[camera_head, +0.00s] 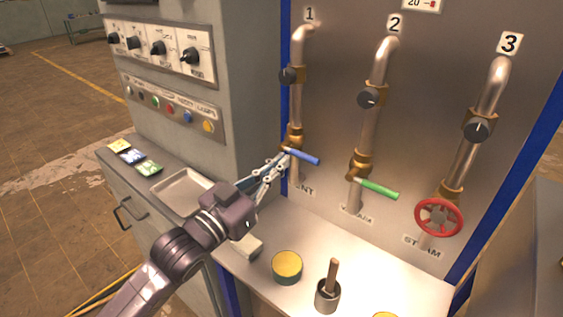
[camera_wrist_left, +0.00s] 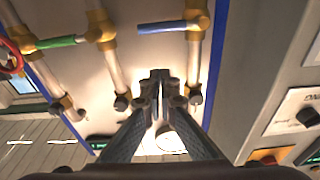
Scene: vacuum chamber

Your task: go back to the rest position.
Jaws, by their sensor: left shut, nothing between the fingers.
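My left gripper (camera_head: 284,157) reaches in from the left and is shut, with nothing between its fingers. Its tips are close to the blue lever (camera_head: 302,156) on pipe 1; I cannot tell whether they touch it. In the left wrist view the closed fingertips (camera_wrist_left: 160,76) are in the middle, and the blue lever (camera_wrist_left: 162,27) shows above them, apart in the picture. The blue lever lies across its pipe. My right gripper is not in view.
A green lever (camera_head: 379,189) is on pipe 2 and a red handwheel (camera_head: 438,217) on pipe 3. A knob-and-button cabinet (camera_head: 174,73) stands left.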

